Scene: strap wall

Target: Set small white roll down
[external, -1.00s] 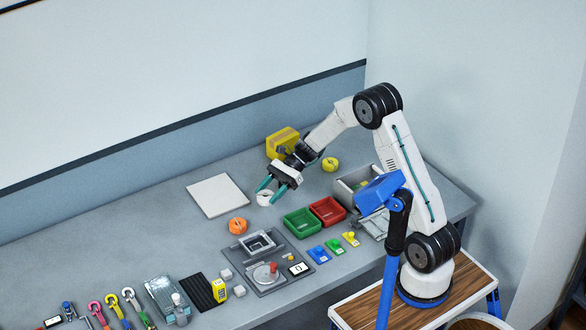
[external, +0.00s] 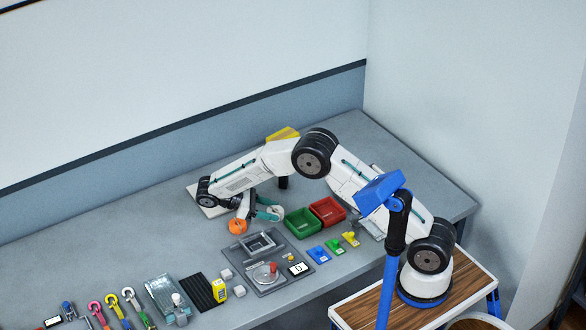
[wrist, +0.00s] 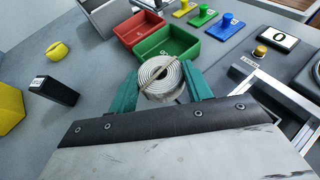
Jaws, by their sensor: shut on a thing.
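The small white roll (wrist: 158,76) is a coiled white strap between the green fingers of my gripper (wrist: 157,88) in the wrist view. My gripper is shut on it. In the external view the fingers of my gripper (external: 268,210) are low over the table, between the orange roll (external: 237,226) and the green bin (external: 303,222). The white roll (external: 276,212) shows only in part there. I cannot tell whether it touches the table.
The red bin (external: 327,211) stands beside the green bin. A grey fixture plate (external: 285,275) lies in front. A white square pad (external: 216,211) is partly hidden behind my arm. A yellow roll (wrist: 57,51) and a black block (wrist: 53,90) stand farther off.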

